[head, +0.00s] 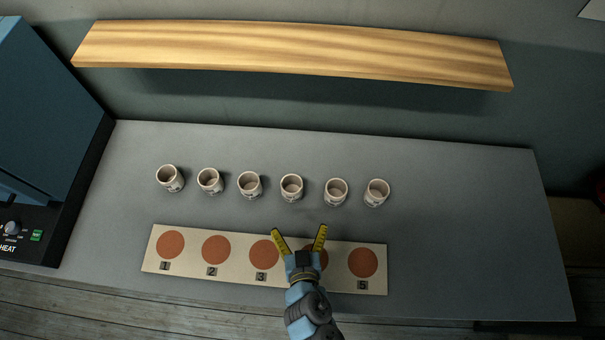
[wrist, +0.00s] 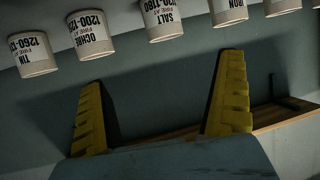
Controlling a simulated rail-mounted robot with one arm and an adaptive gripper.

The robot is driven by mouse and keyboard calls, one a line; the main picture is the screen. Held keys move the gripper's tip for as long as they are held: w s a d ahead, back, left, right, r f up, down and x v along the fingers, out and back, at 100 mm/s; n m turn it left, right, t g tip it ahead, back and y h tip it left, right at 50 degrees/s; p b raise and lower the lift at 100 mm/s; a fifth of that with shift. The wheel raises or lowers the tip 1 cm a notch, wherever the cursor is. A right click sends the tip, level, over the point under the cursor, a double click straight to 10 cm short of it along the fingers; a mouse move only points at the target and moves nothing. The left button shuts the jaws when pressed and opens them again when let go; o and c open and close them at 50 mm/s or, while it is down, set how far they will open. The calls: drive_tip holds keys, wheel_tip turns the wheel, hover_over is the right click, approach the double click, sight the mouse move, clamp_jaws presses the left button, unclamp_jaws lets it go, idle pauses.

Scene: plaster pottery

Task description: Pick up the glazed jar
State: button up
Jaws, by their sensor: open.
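Several pale cream jars stand upright in a row across the grey counter, from the leftmost jar (head: 173,185) to the rightmost jar (head: 374,200). All look alike from above, with open tops; I cannot tell which is the glazed one. In the wrist view jars show along the top edge with printed labels: TIN (wrist: 38,55), OCHRE (wrist: 92,38) and SILT (wrist: 164,22), plus others cut off or only partly readable. My gripper (head: 298,229) has its yellow fingers spread, empty, in front of the middle jars; the fingers (wrist: 160,75) also show in the wrist view.
A pale board (head: 190,268) with numbered brown discs lies in front of the jars; my gripper partly covers one disc. A wooden shelf (head: 290,50) runs along the back wall. A blue heater unit (head: 45,120) stands left. The counter's right side is clear.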

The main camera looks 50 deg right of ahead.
sight(294, 194)
drive_tip(key=b+x, duration=0.5)
drive_tip(key=x, duration=0.6)
drive_tip(key=shift+w+a+r+b, duration=0.1)
drive_tip(key=shift+w+r+b, duration=0.1)
drive_tip(key=shift+b, duration=0.15)
drive_tip(key=shift+w+d+f, duration=0.4)
drive_tip(key=shift+x, duration=2.45)
drive_tip(key=shift+w+a, duration=0.1)
drive_tip(key=shift+w, duration=0.05)
drive_tip(key=c, duration=1.3)
drive_tip(key=shift+c, duration=0.2)
